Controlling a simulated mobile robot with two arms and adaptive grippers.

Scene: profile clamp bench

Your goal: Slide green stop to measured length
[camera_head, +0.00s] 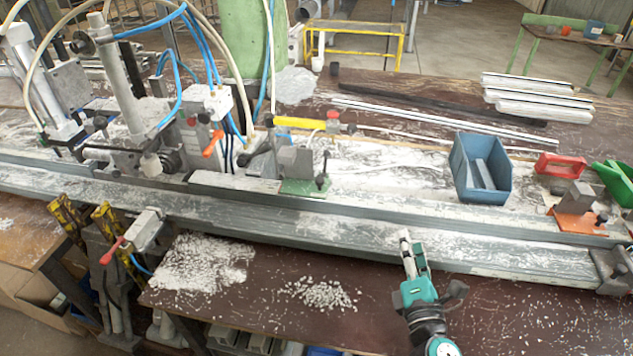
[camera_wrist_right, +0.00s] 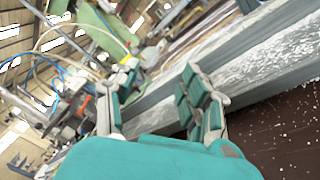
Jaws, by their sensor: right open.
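The green stop (camera_head: 305,187) is a green plate with a grey block and a black clamp handle. It sits at the back edge of the long metal rail (camera_head: 360,237), right of the pneumatic clamp machine. My right gripper (camera_head: 411,248) is over the front edge of the rail, to the right of and nearer than the green stop, and apart from it. Its two fingers also show spread with nothing between them in the right wrist view (camera_wrist_right: 160,85). I cannot pick out the green stop clearly in the wrist view. My left gripper is not in view.
An orange stop (camera_head: 573,222) with a grey block stands at the rail's right. A blue bin (camera_head: 465,188), a red bin (camera_head: 561,165) and a green bin (camera_head: 615,183) stand behind the rail. White chips (camera_head: 203,263) lie on the bench front.

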